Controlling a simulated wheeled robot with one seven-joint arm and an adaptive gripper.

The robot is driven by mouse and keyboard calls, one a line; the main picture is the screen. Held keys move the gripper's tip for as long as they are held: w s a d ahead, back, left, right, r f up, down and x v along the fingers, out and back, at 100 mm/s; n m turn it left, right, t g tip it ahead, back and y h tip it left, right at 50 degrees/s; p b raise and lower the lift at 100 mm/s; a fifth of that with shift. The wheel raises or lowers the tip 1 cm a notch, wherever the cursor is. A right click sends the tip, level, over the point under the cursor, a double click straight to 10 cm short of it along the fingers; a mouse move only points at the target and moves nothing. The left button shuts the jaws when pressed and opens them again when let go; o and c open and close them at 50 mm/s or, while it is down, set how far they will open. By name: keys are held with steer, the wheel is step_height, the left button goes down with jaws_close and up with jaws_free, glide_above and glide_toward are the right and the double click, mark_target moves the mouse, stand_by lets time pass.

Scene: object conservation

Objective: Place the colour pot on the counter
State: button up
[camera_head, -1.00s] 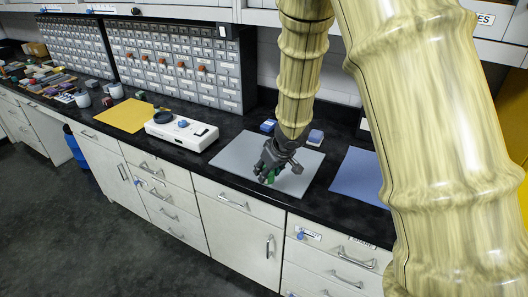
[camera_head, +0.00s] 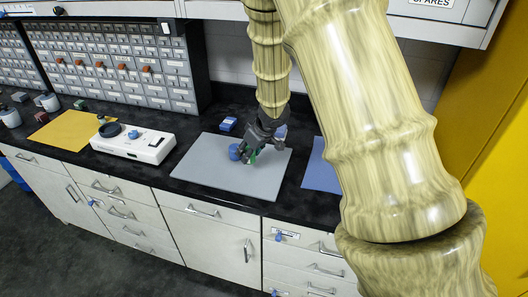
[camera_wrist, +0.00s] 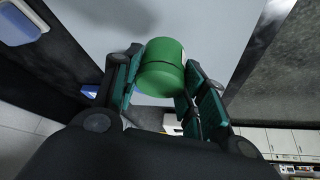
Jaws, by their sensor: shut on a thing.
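My gripper (camera_head: 251,155) is over the grey mat (camera_head: 205,172) on the black counter (camera_head: 308,203). It is shut on a green pot, a cylinder that shows clearly between the fingers in the wrist view (camera_wrist: 162,66). In the head view only a small green part of the pot (camera_head: 251,158) shows beside the dark fingers. I cannot tell whether the pot touches the mat. A small blue round thing (camera_head: 235,151) shows just left of my gripper over the mat.
A white device (camera_head: 133,144) stands left of the grey mat, with a yellow mat (camera_head: 62,131) beyond it. A blue mat (camera_head: 320,172) lies to the right. A small blue box (camera_head: 228,124) is behind the grey mat, and drawer cabinets (camera_head: 120,65) stand at the back.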

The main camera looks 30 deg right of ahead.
steer(key=d, duration=0.4)
steer(key=shift+s+d+p, duration=0.25)
steer(key=shift+p, duration=0.15)
steer(key=shift+d+f, duration=0.15)
steer(key=shift+d, duration=0.65)
steer(key=shift+d+f, duration=0.2)
steer(key=shift+f, duration=1.6)
steer(key=shift+f, duration=0.1)
steer(key=o, duration=1)
steer(key=shift+o, duration=0.2)
steer(key=v, duration=1.2)
steer(key=shift+s, duration=0.1)
